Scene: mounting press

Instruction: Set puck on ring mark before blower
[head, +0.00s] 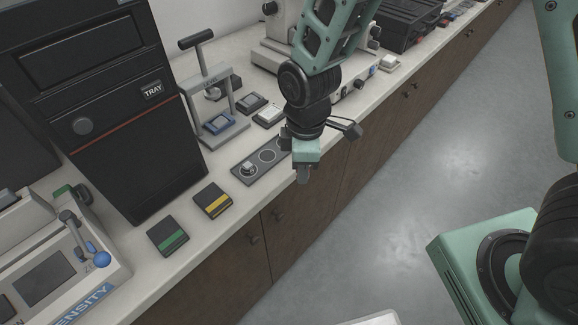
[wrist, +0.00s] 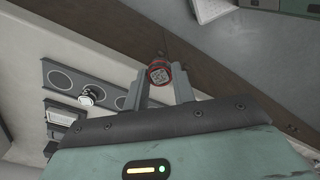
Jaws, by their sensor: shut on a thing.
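My gripper (head: 303,176) hangs at the front edge of the counter, fingers pointing down. The puck cannot be made out in the head view. A dark strip with ring marks (head: 259,162) lies on the counter, left of the gripper; the strip also shows in the wrist view (wrist: 76,90). One ring mark (head: 267,156) is bare. A small metallic upright piece (head: 248,168) stands on the strip; whether it is the blower I cannot tell.
A green-striped pad (head: 168,237) and a yellow-striped pad (head: 212,201) lie left of the strip. A black tray unit (head: 110,110) and a lever press (head: 212,95) stand behind. A density instrument (head: 60,265) is at lower left. Open floor (head: 420,170) lies right of the counter.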

